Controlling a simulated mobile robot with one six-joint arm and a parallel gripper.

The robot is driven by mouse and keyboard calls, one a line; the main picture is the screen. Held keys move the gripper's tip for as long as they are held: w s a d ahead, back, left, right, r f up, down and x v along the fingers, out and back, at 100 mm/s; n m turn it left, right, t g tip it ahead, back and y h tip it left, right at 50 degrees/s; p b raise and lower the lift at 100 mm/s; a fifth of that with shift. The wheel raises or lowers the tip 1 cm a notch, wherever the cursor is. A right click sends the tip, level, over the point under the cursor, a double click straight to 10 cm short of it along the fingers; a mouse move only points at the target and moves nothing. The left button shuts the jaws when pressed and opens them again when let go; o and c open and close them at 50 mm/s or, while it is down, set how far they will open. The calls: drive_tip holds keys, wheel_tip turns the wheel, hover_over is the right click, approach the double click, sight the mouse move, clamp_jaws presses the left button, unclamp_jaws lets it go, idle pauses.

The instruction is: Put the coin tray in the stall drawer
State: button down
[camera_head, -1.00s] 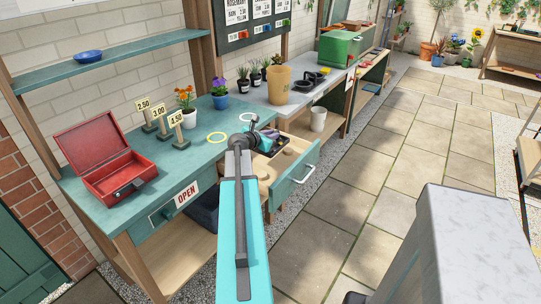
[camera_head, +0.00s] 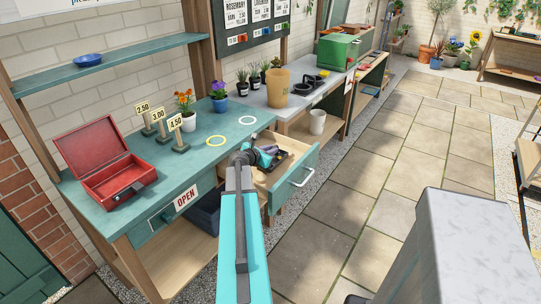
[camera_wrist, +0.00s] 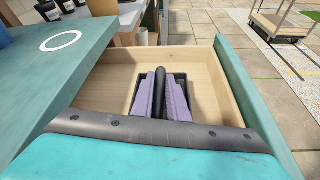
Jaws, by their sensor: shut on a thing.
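The stall drawer (camera_head: 300,180) stands pulled out from the teal counter, with a teal front, a metal handle and a pale wooden inside. It also shows in the wrist view (camera_wrist: 205,62). The coin tray (camera_wrist: 184,77) is small, dark and rectangular. It lies within the drawer's outline, toward the far wall in the wrist view. My gripper (camera_wrist: 160,95) is over the tray and shut on it, hiding most of it. In the head view my gripper (camera_head: 266,157) and the tray (camera_head: 282,158) are inside the drawer opening. I cannot tell whether the tray touches the drawer floor.
An open red cash box (camera_head: 115,180) stands on the counter (camera_head: 205,165) at left, with price signs (camera_head: 175,130) and flower pots behind. Free paving (camera_head: 370,190) is at right.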

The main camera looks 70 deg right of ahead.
drive_tip(key=shift+f, duration=1.2)
drive_tip(key=shift+f, duration=0.15)
drive_tip(key=c, duration=1.7)
unclamp_jaws()
drive_tip(key=shift+c, duration=0.2)
drive_tip(key=shift+r, duration=0.2)
drive_tip(key=shift+b+v, duration=0.7)
drive_tip(key=shift+v, duration=5.3)
